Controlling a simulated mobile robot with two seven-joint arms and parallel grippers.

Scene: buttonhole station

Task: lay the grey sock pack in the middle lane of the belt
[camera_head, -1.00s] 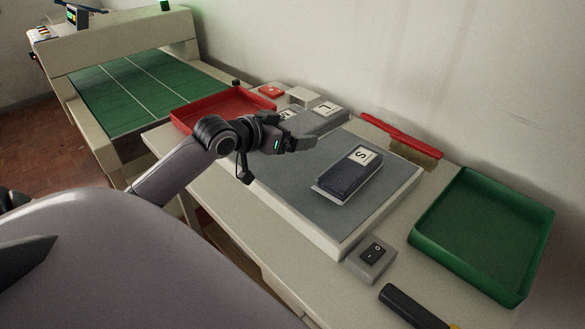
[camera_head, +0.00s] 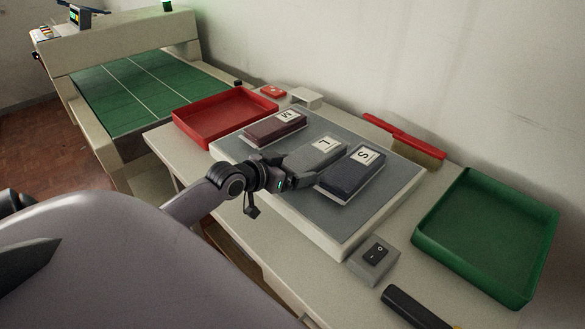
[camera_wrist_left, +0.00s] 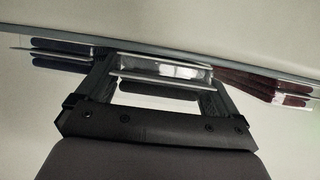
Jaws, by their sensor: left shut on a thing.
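The grey sock pack (camera_head: 312,156), with a white label marked L, is at the grey mat (camera_head: 384,196) between the two other packs. My left gripper (camera_head: 303,174) is shut on its near end. In the left wrist view the fingers (camera_wrist_left: 160,76) sit on both sides of the grey pack (camera_wrist_left: 140,64). I cannot tell whether the pack touches the mat. The green belt (camera_head: 138,88), split into lanes by two white lines, is at the back left; its middle lane is bare.
A maroon pack marked M (camera_head: 270,130) and a navy pack marked S (camera_head: 345,178) lie on either side. A red tray (camera_head: 215,136) stands between mat and belt. A green tray (camera_head: 487,240), switch box (camera_head: 374,257) and red-handled brush (camera_head: 425,152) are at the right.

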